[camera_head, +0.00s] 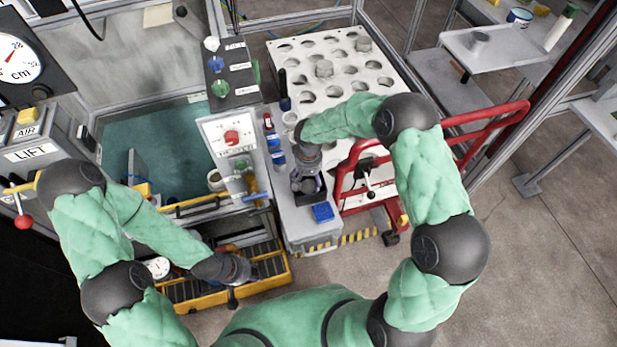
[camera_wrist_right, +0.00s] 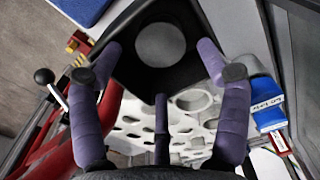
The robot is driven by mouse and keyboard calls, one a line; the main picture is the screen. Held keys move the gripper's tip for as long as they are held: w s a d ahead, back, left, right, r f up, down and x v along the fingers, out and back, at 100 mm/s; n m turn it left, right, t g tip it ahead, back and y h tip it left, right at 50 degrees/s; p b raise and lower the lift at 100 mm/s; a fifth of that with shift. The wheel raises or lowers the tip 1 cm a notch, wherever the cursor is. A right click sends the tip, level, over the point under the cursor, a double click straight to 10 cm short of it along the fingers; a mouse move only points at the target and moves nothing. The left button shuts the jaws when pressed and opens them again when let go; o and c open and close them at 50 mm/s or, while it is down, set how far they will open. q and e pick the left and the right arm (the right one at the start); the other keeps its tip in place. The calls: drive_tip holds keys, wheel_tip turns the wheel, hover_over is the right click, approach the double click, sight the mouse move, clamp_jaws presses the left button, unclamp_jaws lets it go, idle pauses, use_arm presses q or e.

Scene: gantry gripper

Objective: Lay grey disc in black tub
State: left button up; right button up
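The black tub (camera_head: 318,199) stands on the grey stand near the middle of the head view. In the right wrist view the tub (camera_wrist_right: 127,72) is dark inside, and a round grey disc (camera_wrist_right: 160,45) shows in it, apparently flat on the floor. My right gripper (camera_head: 308,184) is above the tub, hiding much of it in the head view. In the wrist view its purple fingers (camera_wrist_right: 160,52) are spread, with a gap on both sides of the disc. My left gripper (camera_head: 240,272) is over the yellow-edged tray at lower left; its fingers are too unclear to judge.
A blue block (camera_head: 322,212) lies beside the tub. A white perforated table (camera_head: 345,75) with grey cylinders is behind. The red cart rail (camera_head: 480,115) runs to the right. A yellow-edged tray (camera_head: 262,284) and a teal-floored tank (camera_head: 165,150) are at left.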

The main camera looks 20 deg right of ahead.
sight(309, 186)
idle(0.3)
drive_tip(key=shift+r+p, duration=0.45)
drive_tip(key=shift+r, duration=0.1)
wheel_tip(309, 186, up, 12)
drive_tip(key=p, duration=0.4)
